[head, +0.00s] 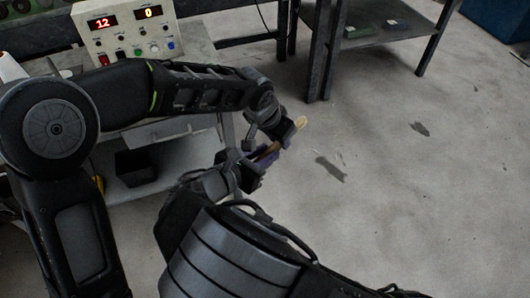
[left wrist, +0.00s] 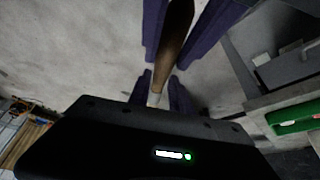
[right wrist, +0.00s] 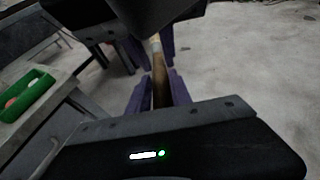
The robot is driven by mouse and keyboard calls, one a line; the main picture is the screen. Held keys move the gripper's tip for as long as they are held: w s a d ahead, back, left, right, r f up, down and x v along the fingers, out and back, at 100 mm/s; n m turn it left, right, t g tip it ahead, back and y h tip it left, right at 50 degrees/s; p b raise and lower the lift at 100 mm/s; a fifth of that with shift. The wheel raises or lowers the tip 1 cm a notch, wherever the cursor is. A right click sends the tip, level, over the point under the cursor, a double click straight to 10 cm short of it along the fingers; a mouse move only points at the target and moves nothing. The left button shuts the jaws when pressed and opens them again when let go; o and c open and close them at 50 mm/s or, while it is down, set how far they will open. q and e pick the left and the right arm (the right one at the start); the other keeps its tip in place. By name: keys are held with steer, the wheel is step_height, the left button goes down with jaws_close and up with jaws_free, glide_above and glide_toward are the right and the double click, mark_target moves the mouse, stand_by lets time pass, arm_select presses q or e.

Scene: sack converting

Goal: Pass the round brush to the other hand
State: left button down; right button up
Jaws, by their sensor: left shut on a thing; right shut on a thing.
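The round brush has a pale bristle tip (head: 301,122) and a brown handle. Both my grippers are shut on it, held in the air over open floor beside the bench. My left gripper (head: 276,137) is around the pale end, with the tip sticking out past it. My right gripper (head: 257,161) is around the brown handle. In the left wrist view the brown handle (left wrist: 173,45) runs from the left fingers up to the other purple fingers. In the right wrist view the handle (right wrist: 160,92) sits between the right fingers. Parts inside the fingers are hidden.
A control box (head: 127,32) with red and yellow displays stands on the bench at upper left. A dark bin (head: 135,166) is on the lower shelf. A green tray (right wrist: 27,92) with small items shows in the right wrist view. Floor to the right is clear.

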jaws_close()
arm_select(q)
steer(key=c, duration=1.1)
jaws_free()
steer(key=shift+r, duration=0.1)
step_height(320, 180, up, 10)
